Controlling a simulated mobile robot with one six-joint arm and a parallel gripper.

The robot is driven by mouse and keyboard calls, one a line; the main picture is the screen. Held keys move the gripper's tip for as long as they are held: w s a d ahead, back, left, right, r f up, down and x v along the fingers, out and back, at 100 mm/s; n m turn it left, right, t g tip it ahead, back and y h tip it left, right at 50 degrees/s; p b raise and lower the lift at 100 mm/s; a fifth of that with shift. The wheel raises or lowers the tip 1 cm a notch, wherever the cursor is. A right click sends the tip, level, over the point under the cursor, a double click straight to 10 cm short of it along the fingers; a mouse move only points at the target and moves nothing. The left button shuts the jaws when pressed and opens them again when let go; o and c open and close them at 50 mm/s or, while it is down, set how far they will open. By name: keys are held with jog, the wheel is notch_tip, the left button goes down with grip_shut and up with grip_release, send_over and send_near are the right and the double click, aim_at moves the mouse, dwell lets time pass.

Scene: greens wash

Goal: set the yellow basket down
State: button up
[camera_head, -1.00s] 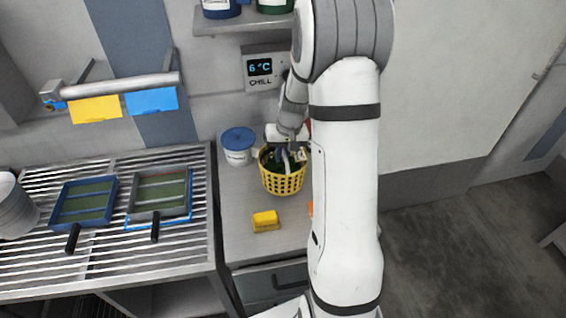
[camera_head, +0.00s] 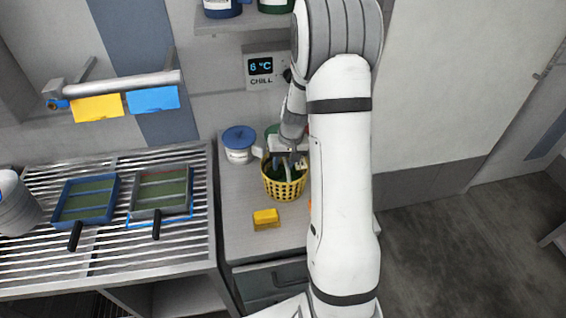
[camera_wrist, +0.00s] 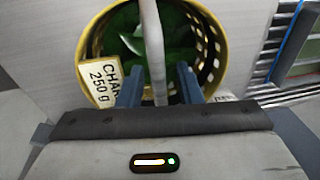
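The yellow basket (camera_head: 285,189) is on the grey counter (camera_head: 240,190), upright, with dark green leaves (camera_wrist: 125,45) inside. It also shows in the wrist view (camera_wrist: 219,45), with a pale handle (camera_wrist: 153,45) arching across and a tag (camera_wrist: 100,84) reading "CHAR… 250 g". My gripper (camera_wrist: 159,85) is above the basket, its two fingers apart on either side of the handle. A gap shows between the handle and each finger, so it looks open. In the head view my gripper (camera_head: 290,158) is small and partly merged with the handle.
A white tub with a blue lid (camera_head: 239,146) stands behind left of the basket, and a green-topped item (camera_head: 272,130) behind it. A slatted rack (camera_head: 120,240) with two framed trays is on the left. My arm hides the counter's right side.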

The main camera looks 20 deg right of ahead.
jog(key=shift+r, duration=0.5)
notch_tip(320, 180, up, 11)
jog(key=s+d+b, duration=0.1)
jog(key=s, duration=0.1)
jog(key=s+a+r, duration=0.2)
jog(key=s+a, duration=0.2)
jog(key=s, duration=0.3)
jog(key=s+a+r+n+t+h, duration=0.1)
jog(key=s+a+r, duration=0.2)
jog(key=s, duration=0.4)
jog(key=s+a+r+n+t, duration=0.1)
jog(key=s+a+r, duration=0.2)
jog(key=s+a, duration=0.2)
jog(key=s, duration=0.2)
jog(key=shift+s, duration=0.35)
